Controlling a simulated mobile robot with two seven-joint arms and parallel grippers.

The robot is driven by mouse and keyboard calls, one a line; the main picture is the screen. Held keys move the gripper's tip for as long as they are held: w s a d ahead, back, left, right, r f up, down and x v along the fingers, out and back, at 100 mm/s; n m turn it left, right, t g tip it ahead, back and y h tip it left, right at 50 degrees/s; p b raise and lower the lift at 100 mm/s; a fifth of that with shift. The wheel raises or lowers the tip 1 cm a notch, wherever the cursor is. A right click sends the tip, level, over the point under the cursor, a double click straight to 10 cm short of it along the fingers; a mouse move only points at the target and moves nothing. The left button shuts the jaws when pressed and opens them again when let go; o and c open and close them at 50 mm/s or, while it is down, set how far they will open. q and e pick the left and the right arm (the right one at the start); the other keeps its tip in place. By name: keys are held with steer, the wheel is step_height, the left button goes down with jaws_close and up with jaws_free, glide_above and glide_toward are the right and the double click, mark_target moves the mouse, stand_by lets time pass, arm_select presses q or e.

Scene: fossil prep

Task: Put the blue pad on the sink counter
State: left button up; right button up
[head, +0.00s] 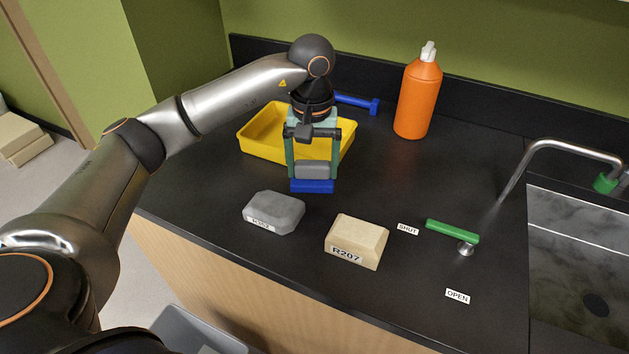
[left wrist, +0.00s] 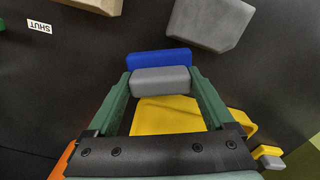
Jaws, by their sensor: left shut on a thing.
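The blue pad (head: 312,186) has a grey upper block and a blue lower part. My left gripper (head: 312,171) points down and is shut on the grey block, with a green finger on each side. In the left wrist view the blue part (left wrist: 158,58) shows beyond the grey block between the fingertips. The pad is over the black sink counter (head: 375,190), in front of the yellow tray. I cannot tell whether its underside touches the counter. My right gripper is not in view.
A grey block (head: 272,213) and a beige block labelled R207 (head: 356,242) lie in front. The yellow tray (head: 262,152), a blue-handled tool (head: 357,103) and an orange bottle (head: 417,95) stand behind. A green tap lever (head: 452,231) and the sink (head: 585,255) are right. Counter right of the pad is clear.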

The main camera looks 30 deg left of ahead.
mark_target(315, 177)
arm_select(q)
steer(key=shift+w+d+f+b, duration=0.15)
steer(key=shift+f+b, duration=0.8)
steer(key=shift+f, duration=0.85)
steer(key=shift+f, duration=0.15)
steer(key=o, duration=1.3)
steer(key=shift+r, duration=0.35)
step_height(315, 177, up, 12)
steer(key=shift+f+p, duration=0.2)
steer(key=shift+p, duration=0.15)
